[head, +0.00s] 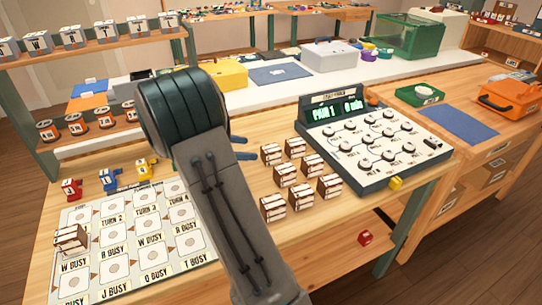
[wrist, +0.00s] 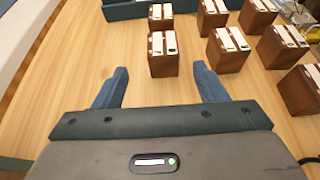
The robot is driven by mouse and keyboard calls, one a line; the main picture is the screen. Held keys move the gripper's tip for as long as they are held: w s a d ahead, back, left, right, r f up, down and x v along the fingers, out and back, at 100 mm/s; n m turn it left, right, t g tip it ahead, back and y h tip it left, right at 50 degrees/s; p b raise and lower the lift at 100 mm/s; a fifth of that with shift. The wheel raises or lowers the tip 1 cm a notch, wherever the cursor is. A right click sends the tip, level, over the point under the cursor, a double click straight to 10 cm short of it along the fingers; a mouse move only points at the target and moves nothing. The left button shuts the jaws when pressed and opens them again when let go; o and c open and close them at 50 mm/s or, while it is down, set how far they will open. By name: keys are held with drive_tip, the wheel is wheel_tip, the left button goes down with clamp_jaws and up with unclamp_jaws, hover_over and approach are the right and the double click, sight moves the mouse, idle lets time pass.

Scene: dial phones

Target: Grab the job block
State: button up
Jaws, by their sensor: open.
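Several brown job blocks with white strips on top stand in a group on the wooden table, such as the front-left one (head: 273,208) in the head view. In the wrist view one block (wrist: 163,66) stands just beyond my open, empty gripper (wrist: 162,86), roughly centred between its blue fingers and not between them. Another block (wrist: 159,22) stands right behind it, and others (wrist: 228,56) stand to the right. One more block (head: 70,240) sits on the labelled board at the left in the head view.
The labelled board (head: 135,238) with BUSY and TURN cells covers the table's left front. A console with knobs and a lit display (head: 337,110) stands right of the blocks. Small red, blue and yellow pieces (head: 110,180) stand behind the board. Bare wood lies around the blocks.

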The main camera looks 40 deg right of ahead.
sight(263, 150)
drive_tip(key=x, duration=0.8)
drive_tip(key=shift+s+d+f+b, duration=0.1)
drive_tip(key=shift+s+f+b, duration=0.1)
drive_tip(key=shift+b, duration=0.2)
drive_tip(key=c, duration=1.1)
